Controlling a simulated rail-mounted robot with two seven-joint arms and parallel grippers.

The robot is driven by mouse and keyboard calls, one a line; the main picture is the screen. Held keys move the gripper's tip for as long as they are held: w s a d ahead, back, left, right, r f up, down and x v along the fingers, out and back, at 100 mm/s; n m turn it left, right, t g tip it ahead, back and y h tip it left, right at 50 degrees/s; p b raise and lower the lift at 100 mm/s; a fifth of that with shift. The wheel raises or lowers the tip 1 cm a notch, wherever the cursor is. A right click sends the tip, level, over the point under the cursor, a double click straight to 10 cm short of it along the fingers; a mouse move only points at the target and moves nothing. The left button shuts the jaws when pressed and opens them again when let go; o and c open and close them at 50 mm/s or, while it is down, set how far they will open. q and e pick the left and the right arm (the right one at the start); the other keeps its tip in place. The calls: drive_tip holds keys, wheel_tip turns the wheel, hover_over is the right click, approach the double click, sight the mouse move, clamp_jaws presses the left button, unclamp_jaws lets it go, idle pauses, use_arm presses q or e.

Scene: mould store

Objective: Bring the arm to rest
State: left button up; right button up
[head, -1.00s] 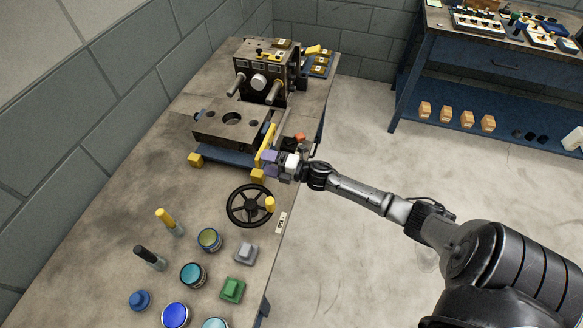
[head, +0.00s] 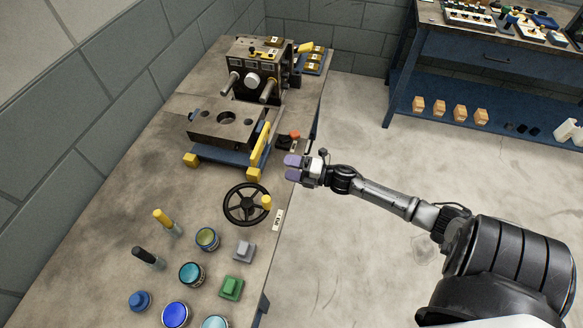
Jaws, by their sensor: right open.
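My right arm comes in from the lower right. Its gripper (head: 293,168) has purple fingertips and is open and empty. It hovers by the right edge of the workbench (head: 100,215), just right of the yellow bar (head: 260,146) and apart from it. My left gripper does not show in the head view.
A mould block (head: 226,126) sits on a blue base with yellow blocks. A machine (head: 255,70) stands behind it. A black handwheel (head: 246,205), a red button (head: 295,134), jars and buttons are on the bench. A blue table (head: 490,62) stands at the back right. The floor between is clear.

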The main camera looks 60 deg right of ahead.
idle(0.4)
drive_tip(key=d+f+m+g+h, duration=0.2)
drive_tip(key=d+f+m+h, duration=0.1)
drive_tip(key=d+m+h, duration=0.55)
drive_tip(key=s+a+m+g+y, duration=0.1)
drive_tip(key=s+a+m+g, duration=0.5)
drive_tip(key=s+a, duration=0.7)
drive_tip(key=s+a+m+g+y, duration=0.2)
drive_tip(key=s+a+m+g, duration=0.35)
drive_tip(key=s+a, duration=0.8)
drive_tip(key=w+a+r+p, duration=0.1)
drive_tip(key=r+p, duration=1.7)
drive_tip(key=w+a+r+p, duration=0.2)
drive_tip(key=r+p, duration=1.6)
drive_tip(key=shift+w+a+r, duration=0.2)
drive_tip(key=shift+a+r, duration=0.1)
